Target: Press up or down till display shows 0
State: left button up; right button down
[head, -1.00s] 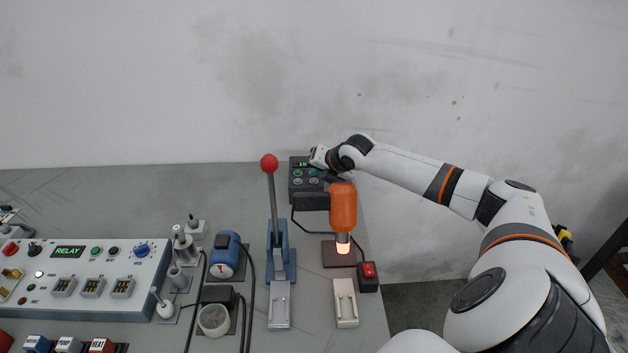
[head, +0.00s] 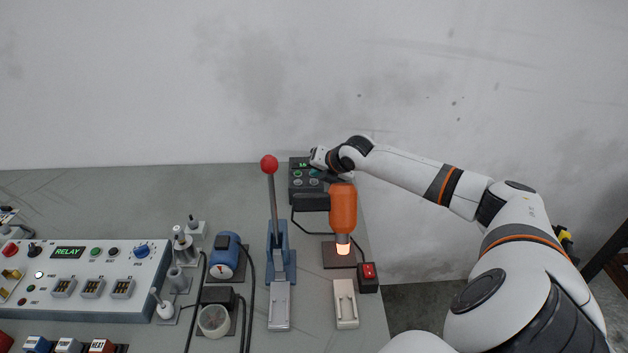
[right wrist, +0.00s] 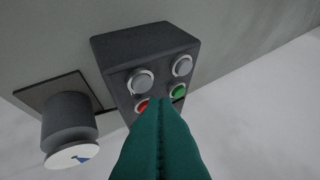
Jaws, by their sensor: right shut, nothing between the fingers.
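A dark control box (head: 297,188) stands at the back of the table in the head view, with a small green-lit display (head: 303,164) on top that seems to read about 16, too small to be sure. The right wrist view shows the box (right wrist: 135,46) with two grey buttons, a red button (right wrist: 142,104) and a green button (right wrist: 178,90). My right gripper (right wrist: 160,102) is shut and empty, its teal fingertips over the box face between the red and green buttons. I cannot tell whether it touches one. My left gripper is not in view.
A blue lever press with a red knob (head: 269,163) stands left of the box. An orange-handled tool (head: 343,207) with a glowing tip is in front of it. A red switch (head: 368,271) sits near the table's right edge. A relay panel (head: 110,270) fills the left.

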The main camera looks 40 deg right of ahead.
jog(key=shift+f, duration=0.1)
dwell(0.7)
jog(key=shift+f, duration=0.25)
jog(key=shift+f, duration=0.55)
dwell(0.8)
jog(key=shift+r, duration=0.1)
jog(key=shift+r+p, duration=0.8)
jog(key=shift+p, duration=0.2)
jog(key=shift+r, duration=0.1)
notch_tip(320, 180, up, 5)
jog(key=p, duration=0.5)
